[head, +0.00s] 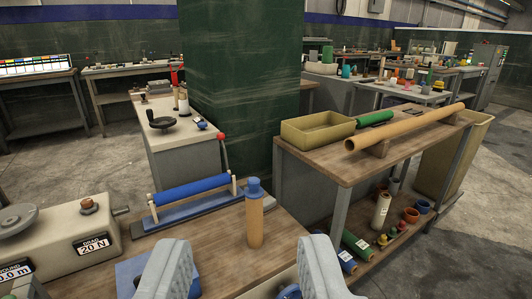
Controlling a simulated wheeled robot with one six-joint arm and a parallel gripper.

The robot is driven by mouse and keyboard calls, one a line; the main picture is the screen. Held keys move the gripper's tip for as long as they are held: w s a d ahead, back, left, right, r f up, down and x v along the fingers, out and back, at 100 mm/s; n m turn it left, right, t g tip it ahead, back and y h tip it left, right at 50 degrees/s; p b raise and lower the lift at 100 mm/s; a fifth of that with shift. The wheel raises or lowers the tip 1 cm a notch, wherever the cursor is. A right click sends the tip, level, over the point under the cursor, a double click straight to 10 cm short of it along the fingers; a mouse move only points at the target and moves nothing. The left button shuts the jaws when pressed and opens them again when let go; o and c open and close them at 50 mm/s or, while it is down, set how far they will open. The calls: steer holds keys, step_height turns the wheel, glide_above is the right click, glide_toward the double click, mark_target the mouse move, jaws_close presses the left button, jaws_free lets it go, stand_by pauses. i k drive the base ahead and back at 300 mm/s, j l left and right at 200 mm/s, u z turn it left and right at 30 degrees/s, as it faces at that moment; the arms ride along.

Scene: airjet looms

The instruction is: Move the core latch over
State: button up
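My gripper (246,243) is open, its two grey fingers wide apart at the bottom of the picture, with nothing held between them. Ahead of the gap, a tan tube with a blue cap (254,215) stands upright on the wooden bench (215,240). Behind it to the left, a blue roller (193,190) rests across two pale posts on a blue-grey base. A lever with a red ball knob (222,137) rises at the roller's right end. I cannot tell for certain which part is the core latch; this lever may be it.
A second wooden table (350,170) at right holds a tan tray (317,127) and a long tan tube (405,127). A green pillar (240,80) rises behind. Bare floor shows at lower right.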

mark_target(221, 136)
steer(key=j+z, duration=0.35)
steer(key=k+j+z, duration=0.1)
steer(key=j+z, duration=0.25)
steer(key=k+j+z, duration=0.1)
steer(key=j+z, duration=0.25)
steer(key=k+j, duration=0.15)
steer(key=j, duration=0.25)
steer(key=k+j, duration=0.15)
steer(key=j, duration=0.25)
steer(key=k+j, duration=0.15)
steer(key=j, duration=0.25)
steer(key=k+j, duration=0.2)
steer(key=j, duration=0.2)
steer(key=k+j, duration=0.15)
steer(key=j, duration=0.25)
steer(key=k+j, duration=0.15)
steer(key=j, duration=0.3)
steer(key=i+l, duration=0.1)
steer(key=l, duration=1)
steer(key=i+l, duration=0.15)
steer(key=l, duration=0.4)
steer(key=i+l, duration=1.1)
steer(key=l, duration=0.2)
steer(key=i+j, duration=0.8)
steer(key=i, duration=0.15)
steer(key=l+z, duration=0.05)
